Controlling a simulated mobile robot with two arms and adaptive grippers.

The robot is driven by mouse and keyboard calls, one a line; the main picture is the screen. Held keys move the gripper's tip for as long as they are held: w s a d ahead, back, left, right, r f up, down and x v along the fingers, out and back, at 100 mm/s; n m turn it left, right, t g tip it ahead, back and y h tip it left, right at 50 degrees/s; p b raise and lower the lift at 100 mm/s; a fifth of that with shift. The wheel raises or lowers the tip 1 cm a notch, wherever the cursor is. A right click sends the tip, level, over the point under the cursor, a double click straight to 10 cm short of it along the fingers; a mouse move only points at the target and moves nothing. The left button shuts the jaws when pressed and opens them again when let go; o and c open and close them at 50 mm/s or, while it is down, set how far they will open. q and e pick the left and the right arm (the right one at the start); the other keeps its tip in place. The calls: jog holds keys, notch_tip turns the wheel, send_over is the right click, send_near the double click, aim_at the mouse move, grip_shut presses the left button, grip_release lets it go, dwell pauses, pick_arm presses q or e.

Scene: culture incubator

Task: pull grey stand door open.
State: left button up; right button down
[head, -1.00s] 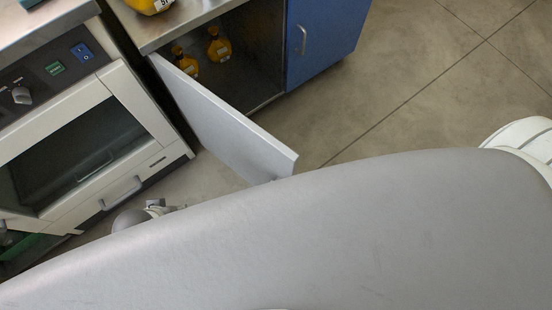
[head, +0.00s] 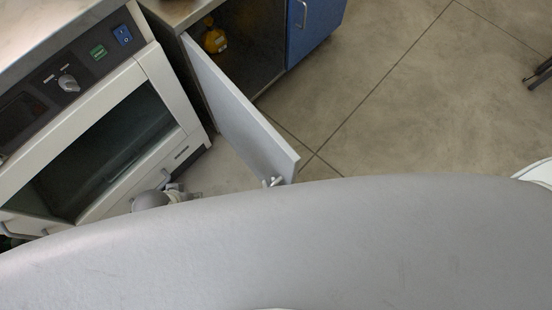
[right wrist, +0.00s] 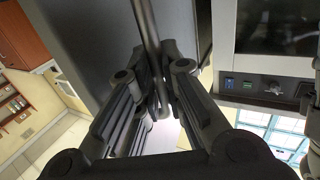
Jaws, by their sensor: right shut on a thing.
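The grey stand door (head: 232,108) stands wide open in the head view, swung out from the steel-topped stand. It shows as a dark grey panel (right wrist: 95,40) in the right wrist view. My right gripper (right wrist: 155,85) is shut around the door's round bar handle (right wrist: 146,25). In the head view, a small pale part shows at the door's free lower end, and I cannot tell whether it is handle or fingertip. My own body hides most of the right arm there. My left gripper is not in view.
A white incubator (head: 160,62) with a dark window and a knob stands left of the door. A yellow flask (head: 214,38) is inside the open stand. A blue cabinet door (head: 313,25) adjoins it.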

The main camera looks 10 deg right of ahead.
jog(key=shift+s+a, duration=0.15)
jog(key=shift+a, duration=0.25)
jog(key=c, duration=1.8)
grip_release()
